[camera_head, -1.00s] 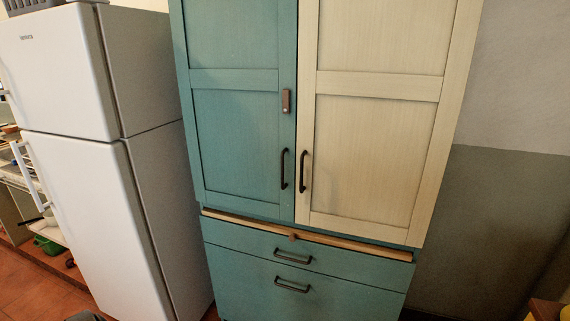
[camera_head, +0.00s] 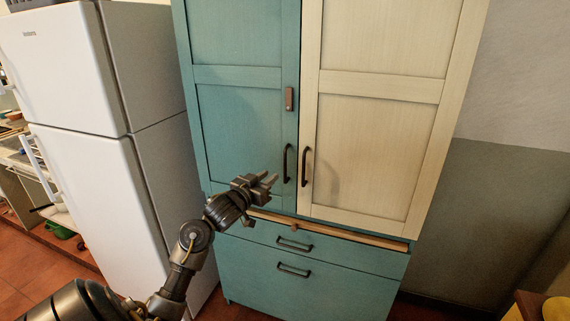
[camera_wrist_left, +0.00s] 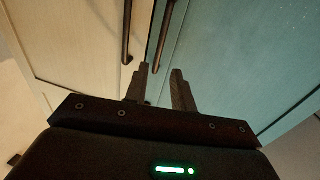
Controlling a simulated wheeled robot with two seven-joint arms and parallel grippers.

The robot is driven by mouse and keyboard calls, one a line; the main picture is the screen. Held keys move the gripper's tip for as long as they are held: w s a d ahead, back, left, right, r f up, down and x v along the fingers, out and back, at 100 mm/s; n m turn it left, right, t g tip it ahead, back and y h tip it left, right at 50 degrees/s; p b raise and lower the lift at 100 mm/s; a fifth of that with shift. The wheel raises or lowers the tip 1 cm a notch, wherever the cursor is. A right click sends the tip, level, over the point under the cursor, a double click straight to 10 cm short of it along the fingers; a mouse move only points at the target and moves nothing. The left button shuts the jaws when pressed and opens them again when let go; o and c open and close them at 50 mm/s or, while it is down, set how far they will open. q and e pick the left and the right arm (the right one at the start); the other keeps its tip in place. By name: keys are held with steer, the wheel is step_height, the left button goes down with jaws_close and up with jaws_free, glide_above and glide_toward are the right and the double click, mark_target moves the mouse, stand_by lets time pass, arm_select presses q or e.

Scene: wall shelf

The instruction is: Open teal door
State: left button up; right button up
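The teal door (camera_head: 240,120) is shut, on the left of the tall cabinet, beside a cream door (camera_head: 380,130). Its dark vertical bar handle (camera_head: 287,164) is at its lower right edge, close to the cream door's handle (camera_head: 306,167). My left gripper (camera_head: 273,179) is just left of and slightly below the teal door's handle, apart from it. In the left wrist view, which looks turned over, the fingers (camera_wrist_left: 160,80) are spread with nothing between them. The teal door's handle (camera_wrist_left: 163,38) is beyond the fingertips. My right gripper is not in view.
A white fridge (camera_head: 90,140) stands left of the cabinet. A wooden strip (camera_head: 340,234) runs below the doors, above drawers with dark handles (camera_head: 295,244). A small brown latch (camera_head: 289,98) sits on the teal door's edge. A yellow item (camera_head: 556,308) is at the lower right.

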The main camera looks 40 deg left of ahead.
arm_select(q)
steer(key=p, duration=0.2)
glide_above(285, 180)
steer(key=shift+w+a, duration=0.15)
steer(key=shift+w, duration=0.1)
jaws_close()
